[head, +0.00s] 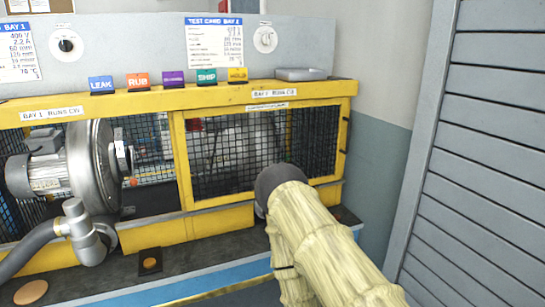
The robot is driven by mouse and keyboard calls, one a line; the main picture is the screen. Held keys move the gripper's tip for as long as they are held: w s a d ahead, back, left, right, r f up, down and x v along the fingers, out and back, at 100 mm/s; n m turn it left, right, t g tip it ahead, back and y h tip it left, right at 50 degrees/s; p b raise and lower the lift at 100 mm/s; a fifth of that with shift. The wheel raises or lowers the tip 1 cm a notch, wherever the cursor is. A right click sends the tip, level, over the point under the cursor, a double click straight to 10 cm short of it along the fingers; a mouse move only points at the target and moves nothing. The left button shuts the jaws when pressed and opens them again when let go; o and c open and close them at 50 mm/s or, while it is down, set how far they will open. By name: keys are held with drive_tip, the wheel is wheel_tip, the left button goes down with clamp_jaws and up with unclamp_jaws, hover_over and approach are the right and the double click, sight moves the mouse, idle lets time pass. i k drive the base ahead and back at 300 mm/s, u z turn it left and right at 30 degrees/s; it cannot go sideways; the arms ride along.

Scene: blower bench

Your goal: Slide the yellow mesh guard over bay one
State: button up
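The yellow-framed mesh guard (228,160) stands upright in front of the right-hand bay, below the "BAY 2" test card. Dark mesh also shows to its right. Bay one, at the left under the "BAY 1" card, shows a silver blower (92,170) with its motor, with no yellow-framed panel in front of it. My arm, in a beige sleeve, reaches up from the bottom right to the guard's lower right part. Its dark rounded end overlaps the guard in the picture. My gripper's fingers are hidden, and I cannot tell whether they touch the guard.
A yellow rail (150,101) runs along the top, with several coloured tags such as LEAK (101,83). A grey pipe (35,245) bends up to the blower at lower left. A dark ledge (105,277) runs below. Grey slatted panels (490,150) stand at the right.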

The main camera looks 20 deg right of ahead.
sight(179, 115)
drive_tip(key=k, duration=0.6)
drive_tip(key=z, duration=0.8)
drive_tip(key=i, duration=1.3)
drive_tip(key=u, duration=0.65)
